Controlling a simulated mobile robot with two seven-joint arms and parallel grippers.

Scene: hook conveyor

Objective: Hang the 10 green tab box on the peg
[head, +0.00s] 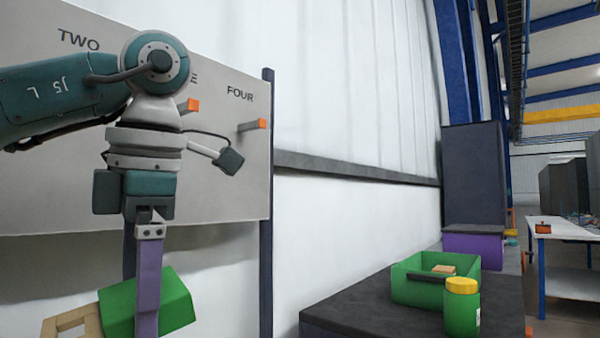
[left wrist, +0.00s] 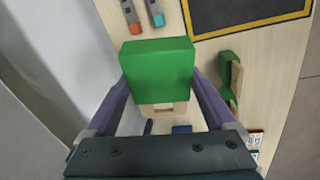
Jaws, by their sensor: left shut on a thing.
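My left gripper (head: 142,310) is shut on a green box with a tan tab (head: 178,299), its purple fingers on either side. The box is tilted in the head view, low in front of the board, with its tab pointing down left. The left wrist view also shows the held box (left wrist: 157,68), the tab toward the gripper. Another orange-tipped peg (head: 189,106) is beside a mostly covered label ending in E. My arm hides part of the board. No number is readable on the box. My right gripper is not in view.
A second green box with a tan tab (left wrist: 229,75) lies on the pale surface below. Orange- and teal-ended items (left wrist: 144,15) lie nearby. In the head view, a green bin (head: 410,288) and a yellow-lidded green jar (head: 462,312) stand on a dark table (head: 345,312) at right.

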